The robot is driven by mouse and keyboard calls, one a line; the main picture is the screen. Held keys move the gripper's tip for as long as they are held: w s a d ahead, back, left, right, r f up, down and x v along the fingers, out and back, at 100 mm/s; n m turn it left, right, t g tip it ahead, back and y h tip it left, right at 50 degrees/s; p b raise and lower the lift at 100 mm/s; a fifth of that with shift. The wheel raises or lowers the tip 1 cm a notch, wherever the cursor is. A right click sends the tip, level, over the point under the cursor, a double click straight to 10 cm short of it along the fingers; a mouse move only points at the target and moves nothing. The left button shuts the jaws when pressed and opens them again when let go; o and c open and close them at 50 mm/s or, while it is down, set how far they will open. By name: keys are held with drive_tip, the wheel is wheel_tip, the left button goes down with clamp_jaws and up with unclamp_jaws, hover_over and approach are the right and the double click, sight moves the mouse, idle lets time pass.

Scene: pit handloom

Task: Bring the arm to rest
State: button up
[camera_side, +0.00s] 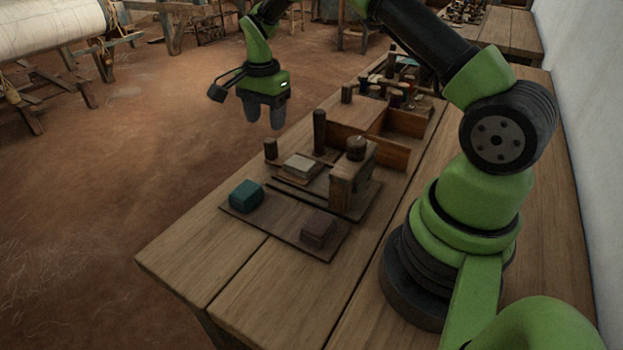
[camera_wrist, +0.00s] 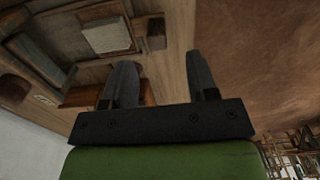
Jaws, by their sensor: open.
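My gripper (camera_side: 264,112) hangs high in the side view, with its fingers pointing down near the table's left edge. It is open and empty. In the wrist view my gripper (camera_wrist: 162,82) shows two dark fingers spread apart, with nothing between them. My arm reaches from its base on the right of the wooden table (camera_side: 225,262) up and over to the left. The fingers are clear of the things on the table.
A teal block (camera_side: 246,195) and a dark reddish block (camera_side: 318,231) lie on a thin wooden board (camera_side: 276,230). Behind them stand a pale square block (camera_side: 301,166), a wooden upright (camera_side: 349,187), several pegs and an open wooden box (camera_side: 398,150). The table's front is clear.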

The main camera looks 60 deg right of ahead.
drive_tip(key=s+a+r+n+t, duration=0.2)
drive_tip(key=s+a+r+n, duration=0.15)
drive_tip(key=r, duration=0.55)
drive_tip(key=s+a+r+n+t, duration=0.25)
drive_tip(key=s+a+r, duration=0.2)
drive_tip(key=r, duration=0.45)
drive_tip(key=s+a+r+n+t+y, duration=0.1)
drive_tip(key=s+n, duration=0.3)
drive_tip(key=s, duration=0.4)
drive_tip(key=s+a+r+n+t+y, duration=0.1)
drive_tip(key=s+a+n, duration=0.2)
drive_tip(key=s, duration=0.6)
drive_tip(key=shift+a+r+n, duration=0.35)
drive_tip(key=shift+a+n, duration=0.05)
drive_tip(key=shift+a, duration=0.1)
